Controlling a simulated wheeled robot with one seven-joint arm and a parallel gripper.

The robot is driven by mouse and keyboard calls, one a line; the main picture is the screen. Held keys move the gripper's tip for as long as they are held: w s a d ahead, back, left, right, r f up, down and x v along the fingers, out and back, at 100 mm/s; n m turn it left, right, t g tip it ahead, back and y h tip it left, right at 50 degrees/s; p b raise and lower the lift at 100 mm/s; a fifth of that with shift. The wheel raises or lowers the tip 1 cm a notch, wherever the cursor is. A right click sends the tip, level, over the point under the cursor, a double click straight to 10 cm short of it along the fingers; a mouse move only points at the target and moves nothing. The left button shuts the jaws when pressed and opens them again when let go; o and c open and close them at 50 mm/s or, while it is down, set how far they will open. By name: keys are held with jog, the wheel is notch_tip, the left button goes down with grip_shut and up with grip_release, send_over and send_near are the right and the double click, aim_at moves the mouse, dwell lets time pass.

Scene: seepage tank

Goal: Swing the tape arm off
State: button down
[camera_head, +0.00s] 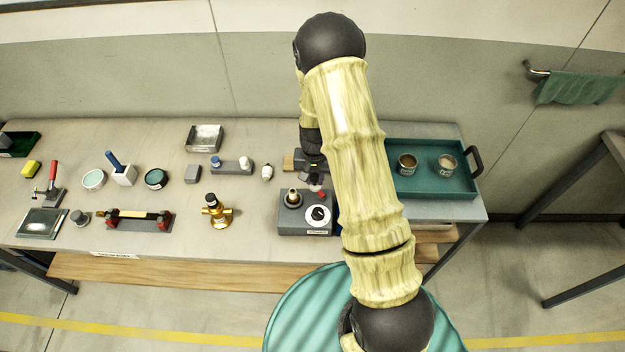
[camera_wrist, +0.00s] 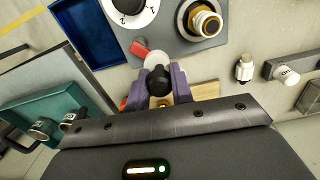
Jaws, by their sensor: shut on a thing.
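My gripper (camera_wrist: 158,84) is shut on a black rounded knob (camera_wrist: 157,79) in the wrist view, with one purple-grey finger on each side of it. The knob seems to belong to the tape arm, but my gripper hides most of that part. A light wooden block (camera_wrist: 184,98) shows beside and below the fingers. My fingers are small there, and the knob cannot be made out.
A grey unit with a white dial (camera_head: 318,214) and brass fitting stands in front, its red lever (camera_wrist: 139,47) close to my fingers. A teal tray (camera_head: 430,187) with two cups is at the right. A blue tray (camera_wrist: 88,35) shows in the wrist view. Several small items stand to the left.

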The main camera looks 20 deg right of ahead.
dwell(0.5)
jog(key=c, duration=1.2)
grip_release()
notch_tip(320, 180, up, 17)
jog(key=b, duration=0.4)
jog(key=shift+r, duration=0.2)
jog(key=s+a+n+t, duration=0.2)
jog(key=s+n, duration=0.2)
jog(key=s, duration=1.2)
jog(key=shift+s+r+t, duration=0.2)
jog(key=shift+s+t, duration=0.1)
